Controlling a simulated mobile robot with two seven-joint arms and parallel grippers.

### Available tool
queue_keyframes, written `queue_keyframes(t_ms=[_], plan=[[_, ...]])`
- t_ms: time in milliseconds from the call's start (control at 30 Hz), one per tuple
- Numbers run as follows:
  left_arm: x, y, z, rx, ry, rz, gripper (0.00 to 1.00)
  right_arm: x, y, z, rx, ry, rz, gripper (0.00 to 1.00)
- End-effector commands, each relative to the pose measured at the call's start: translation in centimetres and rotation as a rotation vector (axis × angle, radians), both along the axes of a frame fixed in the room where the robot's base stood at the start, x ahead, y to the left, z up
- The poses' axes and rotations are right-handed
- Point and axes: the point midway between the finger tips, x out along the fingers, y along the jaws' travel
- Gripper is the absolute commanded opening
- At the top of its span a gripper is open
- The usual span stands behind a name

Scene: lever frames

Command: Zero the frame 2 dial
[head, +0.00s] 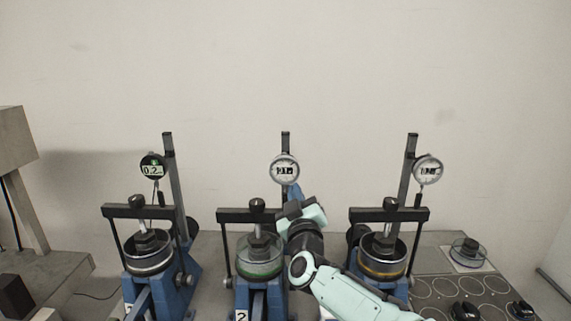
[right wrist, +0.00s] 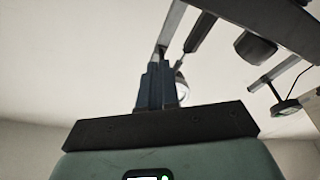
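Frame 2 (head: 257,216) is the middle blue lever frame, with a "2" plate at its foot. Its round dial (head: 284,169) sits on the upright post, with a pale face and dark digits too small to read surely. My right gripper (head: 293,191) is just below the dial, pointing up at it. In the right wrist view the two dark fingers (right wrist: 157,86) are together, with nothing seen between them. The rim of a dial (right wrist: 182,87) shows just behind them, mostly hidden; I cannot tell whether they touch. My left gripper is not in view.
Similar frames stand at left (head: 150,250) and right (head: 382,255), with a dark green-lit dial (head: 152,167) and a pale dial (head: 428,169). A tray with round recesses (head: 455,288) lies at right. The wall behind is bare.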

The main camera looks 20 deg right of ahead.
Motion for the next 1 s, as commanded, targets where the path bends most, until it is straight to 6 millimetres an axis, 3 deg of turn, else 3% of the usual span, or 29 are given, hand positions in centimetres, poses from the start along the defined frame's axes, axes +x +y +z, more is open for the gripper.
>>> queue_keyframes(t_ms=[467,1000], plan=[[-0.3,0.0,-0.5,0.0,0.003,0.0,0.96,-0.2,0.0,-0.7,0.001,-0.003,0.003,0.0],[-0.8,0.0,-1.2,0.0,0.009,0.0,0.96,-5.6,1.6,-0.8,0.0,-0.002,0.003,0.0]])
